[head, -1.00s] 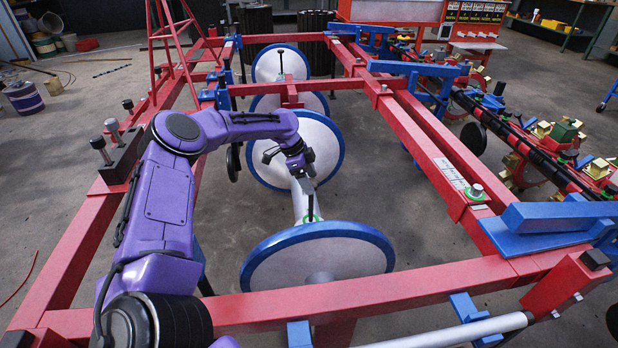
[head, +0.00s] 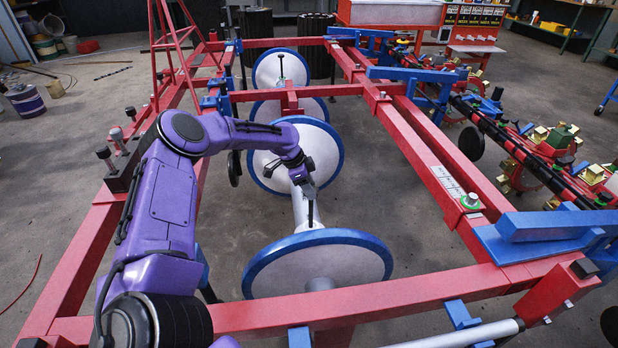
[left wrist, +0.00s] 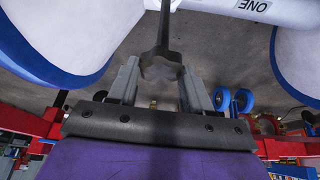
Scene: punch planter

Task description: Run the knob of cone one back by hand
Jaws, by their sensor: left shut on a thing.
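My left gripper (head: 306,186) reaches down over the white tube (head: 300,212) between two blue-rimmed white discs. In the left wrist view its fingers (left wrist: 163,85) are shut on the grey, lobed head of the knob (left wrist: 161,66). The knob's dark stem runs from there to the tube, which carries the label ONE (left wrist: 254,4). In the head view the stem (head: 311,214) stands below the gripper, and the hand hides the knob's head. My right gripper is not in view.
The near disc (head: 318,275) and the disc behind (head: 333,150) flank the hand closely. Red frame beams (head: 400,292) surround this space, with a red cross beam in front. A blue bracket (head: 550,222) sits on the right corner. Bare floor shows right of the discs.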

